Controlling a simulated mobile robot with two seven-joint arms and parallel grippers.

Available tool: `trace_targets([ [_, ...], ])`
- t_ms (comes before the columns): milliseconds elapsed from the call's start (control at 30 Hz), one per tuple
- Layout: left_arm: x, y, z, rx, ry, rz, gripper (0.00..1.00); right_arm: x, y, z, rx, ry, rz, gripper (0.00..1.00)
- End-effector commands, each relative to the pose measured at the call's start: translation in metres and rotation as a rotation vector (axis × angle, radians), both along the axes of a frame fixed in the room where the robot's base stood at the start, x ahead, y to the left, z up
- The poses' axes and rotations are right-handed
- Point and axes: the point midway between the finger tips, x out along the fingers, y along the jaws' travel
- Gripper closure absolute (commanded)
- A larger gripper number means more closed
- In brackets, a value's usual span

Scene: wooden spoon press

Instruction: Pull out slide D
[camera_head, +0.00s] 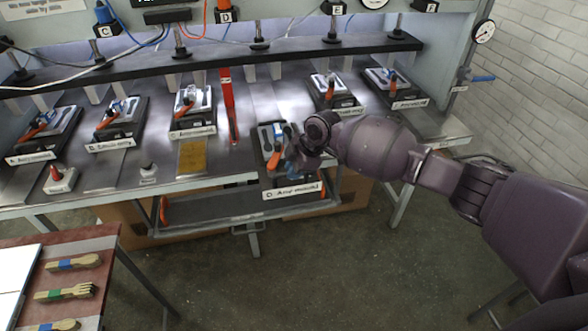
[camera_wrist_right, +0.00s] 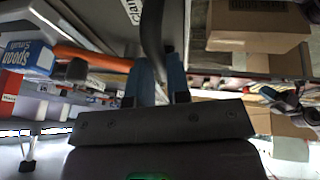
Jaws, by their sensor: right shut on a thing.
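Slide D (camera_head: 290,192), with a white label reading "D Any mould", sticks out past the front edge of the press bench (camera_head: 150,187), further forward than the other slides. It carries a blue and metal mould (camera_head: 266,134) and an orange lever (camera_head: 274,158). My right gripper (camera_head: 293,158) is over the right side of slide D, shut on a part of it. In the right wrist view, the blue fingers (camera_wrist_right: 160,82) close around a dark curved handle (camera_wrist_right: 152,35); an orange lever (camera_wrist_right: 92,57) is beside it. My left gripper is not in view.
Several similar slides stand further back, including one at left (camera_head: 118,122) and one at right (camera_head: 398,88). A side table (camera_head: 108,240) with wooden forks stands at front left. Floor in front of slide D is clear.

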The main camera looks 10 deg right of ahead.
Motion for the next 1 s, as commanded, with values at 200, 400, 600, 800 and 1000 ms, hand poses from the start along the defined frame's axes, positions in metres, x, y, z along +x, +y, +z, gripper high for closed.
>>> trace_targets([
  [200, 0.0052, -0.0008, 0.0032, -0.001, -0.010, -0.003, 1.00, -0.0018, 0.0001, -0.0009, -0.001, 0.007, 0.002, 1.00],
  [400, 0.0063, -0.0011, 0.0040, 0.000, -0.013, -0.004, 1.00, -0.0027, 0.0003, -0.0016, -0.002, 0.010, 0.003, 1.00],
  [600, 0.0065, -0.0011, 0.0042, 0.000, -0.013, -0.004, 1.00, -0.0029, 0.0004, -0.0020, -0.001, 0.010, 0.002, 0.63],
  [800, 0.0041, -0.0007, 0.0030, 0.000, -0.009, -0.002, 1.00, -0.0017, 0.0003, -0.0008, 0.000, 0.006, 0.001, 0.58],
  [1000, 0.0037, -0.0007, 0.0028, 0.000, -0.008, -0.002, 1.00, -0.0016, -0.0022, 0.0039, 0.000, 0.004, 0.001, 0.58],
])
